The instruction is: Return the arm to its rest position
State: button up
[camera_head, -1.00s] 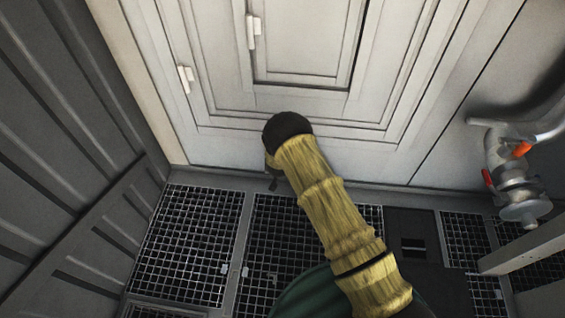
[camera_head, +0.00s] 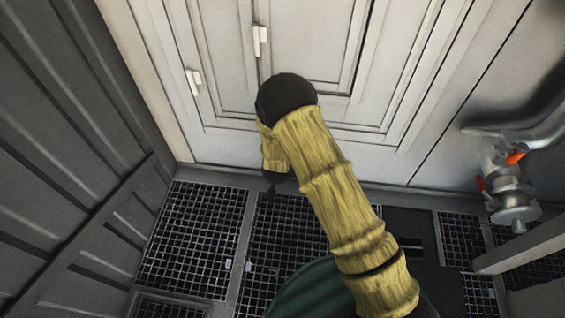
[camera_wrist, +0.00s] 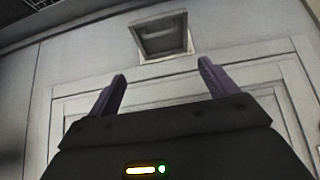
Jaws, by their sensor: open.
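My gripper shows in the wrist view (camera_wrist: 160,88) with its two purple fingers spread wide apart and nothing between them. It faces the pale panelled wall, and a small recessed hatch (camera_wrist: 161,38) shows above and beyond the fingers. In the head view my arm in its yellow sleeve rises from the bottom, bends at a black elbow and folds back down behind itself. The gripper's fingers are mostly hidden there; only a dark end part shows below the sleeve, above the floor grating.
The pale panelled door (camera_head: 300,45) with white latches (camera_head: 260,40) stands ahead. A grey corrugated wall (camera_head: 70,130) is at left. Dark floor grating (camera_head: 195,235) lies below. A pipe with a metal valve coupling (camera_head: 508,190) and orange-red handles is at right, clear of my arm.

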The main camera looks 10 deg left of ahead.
jog(key=shift+s+d+r, duration=0.1)
jog(key=shift+s+r, duration=0.3)
jog(key=shift+r, duration=0.1)
jog(key=s+d+r+g, duration=0.1)
jog(key=d+r+g, duration=0.1)
jog(key=d+r, duration=1.3)
jog(key=s+d+r+m+g, duration=0.1)
jog(key=s+d+r+g, duration=0.2)
jog(key=s+d+r, duration=1.1)
jog(key=w+p+v, duration=0.2)
jog(key=p+v, duration=1.3)
jog(key=p, duration=0.1)
jog(key=w+a+r+p+v, duration=0.1)
jog(key=w+p+v, duration=0.1)
jog(key=p+v, duration=1.3)
jog(key=shift+w+a+h+p, duration=0.35)
jog(key=shift+a+p, duration=0.1)
jog(key=shift+a, duration=0.3)
jog(key=shift+r, duration=0.1)
